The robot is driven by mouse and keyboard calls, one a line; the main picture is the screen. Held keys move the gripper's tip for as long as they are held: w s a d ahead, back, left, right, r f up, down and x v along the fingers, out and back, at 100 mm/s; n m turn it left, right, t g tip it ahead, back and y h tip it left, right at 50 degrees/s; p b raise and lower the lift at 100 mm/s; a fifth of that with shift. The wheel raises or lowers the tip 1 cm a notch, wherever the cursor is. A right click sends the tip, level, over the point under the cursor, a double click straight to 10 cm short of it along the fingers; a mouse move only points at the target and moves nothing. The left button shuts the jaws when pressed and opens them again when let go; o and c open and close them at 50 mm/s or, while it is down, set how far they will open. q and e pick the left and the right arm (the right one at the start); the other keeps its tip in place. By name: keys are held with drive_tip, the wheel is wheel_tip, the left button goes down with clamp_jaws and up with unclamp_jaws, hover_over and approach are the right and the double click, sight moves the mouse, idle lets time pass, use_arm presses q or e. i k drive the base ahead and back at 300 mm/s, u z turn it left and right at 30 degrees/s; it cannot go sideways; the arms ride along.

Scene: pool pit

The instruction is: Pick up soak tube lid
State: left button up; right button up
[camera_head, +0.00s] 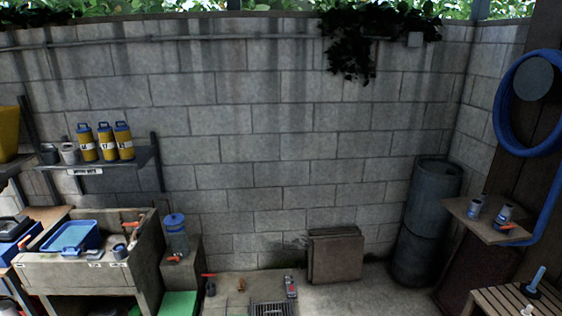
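Neither of my grippers shows in the head view. A clear bluish cylinder (177,243) stands upright on a small stand beside the sink, with a blue cap (174,220) on top. The cap may be the soak tube lid, but I cannot tell for certain. Several yellow canisters (105,143) with dark blue tops stand upright in a row on the wall shelf. No other loose lid can be made out clearly.
A concrete sink (75,272) with a blue tub (72,238) is at the left. A dark barrel (425,230) and stacked slabs (335,257) stand by the wall. A small shelf (480,228) and slatted bench (505,300) are at right. A drain grate (270,309) lies in the floor.

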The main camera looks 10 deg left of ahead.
sight(173, 220)
drive_tip(key=u, duration=0.9)
drive_tip(key=i, duration=1.95)
drive_tip(key=u, duration=1)
